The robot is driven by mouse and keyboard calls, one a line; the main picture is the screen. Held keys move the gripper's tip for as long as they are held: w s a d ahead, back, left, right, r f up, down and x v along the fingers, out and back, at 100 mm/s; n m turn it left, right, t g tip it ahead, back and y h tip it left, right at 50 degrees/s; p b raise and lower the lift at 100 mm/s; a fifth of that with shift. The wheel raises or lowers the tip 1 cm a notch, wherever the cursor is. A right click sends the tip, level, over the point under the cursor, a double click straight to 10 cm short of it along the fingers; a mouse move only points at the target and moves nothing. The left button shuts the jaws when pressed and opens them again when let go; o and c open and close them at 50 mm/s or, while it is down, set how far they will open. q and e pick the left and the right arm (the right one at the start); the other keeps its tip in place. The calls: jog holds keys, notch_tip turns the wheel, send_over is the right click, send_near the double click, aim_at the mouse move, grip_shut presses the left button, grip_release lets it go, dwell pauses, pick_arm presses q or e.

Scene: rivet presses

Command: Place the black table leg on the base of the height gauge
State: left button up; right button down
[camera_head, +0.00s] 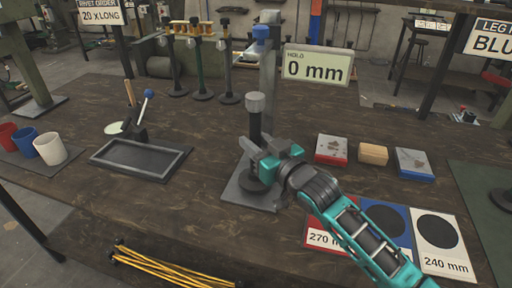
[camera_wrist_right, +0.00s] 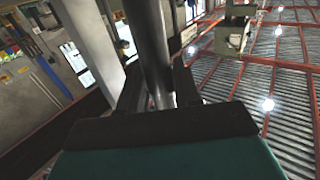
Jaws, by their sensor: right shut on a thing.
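The black table leg (camera_head: 255,126) stands upright over the grey base (camera_head: 238,191) of the height gauge (camera_head: 268,72), with a light grey cap on top. Its round black foot appears at the base plate, partly hidden by my gripper; I cannot tell whether it touches the plate. My right gripper (camera_head: 258,155) is shut around the leg's shaft. In the right wrist view the dark leg (camera_wrist_right: 152,55) runs between the two fingers (camera_wrist_right: 158,92). The gauge display (camera_head: 316,67) reads HOLD 0 mm. My left gripper is not in view.
A black tray (camera_head: 141,159) and cups (camera_head: 50,148) lie left. Small blocks (camera_head: 373,154) and coloured length mats (camera_head: 437,232) lie right. Yellow rods (camera_head: 170,267) are at the front edge. Bare table lies between tray and gauge.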

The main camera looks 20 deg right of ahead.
jog(key=shift+f, duration=0.6)
jog(key=c, duration=0.8)
grip_release()
jog(key=v, duration=1.2)
jog(key=shift+p, duration=0.3)
